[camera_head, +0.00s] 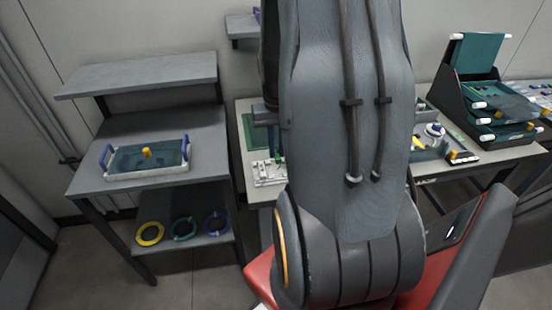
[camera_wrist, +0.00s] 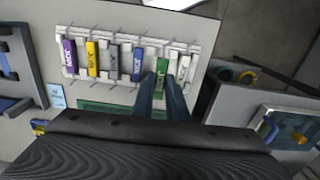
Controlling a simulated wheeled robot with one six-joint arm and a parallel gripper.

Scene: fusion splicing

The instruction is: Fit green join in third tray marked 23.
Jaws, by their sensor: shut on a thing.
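The green join (camera_wrist: 162,66) stands between the two fingers of my gripper (camera_wrist: 161,82) in the wrist view, and the gripper is shut on it. The join is still in line with its neighbours at a white rack (camera_wrist: 111,36); I cannot tell whether it is clear of its slot. The stack of teal trays (camera_head: 477,52) is in a black stepped holder (camera_head: 459,90) at the right of the head view. A number 23 is not readable on any tray.
Purple (camera_wrist: 70,57), yellow (camera_wrist: 92,58), grey, blue and white joins sit in the rack beside the green one. A shelf with a lidded tray (camera_head: 147,174) and coloured rings (camera_head: 184,229) stands at left. Tools lie on the bench near the tray holder.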

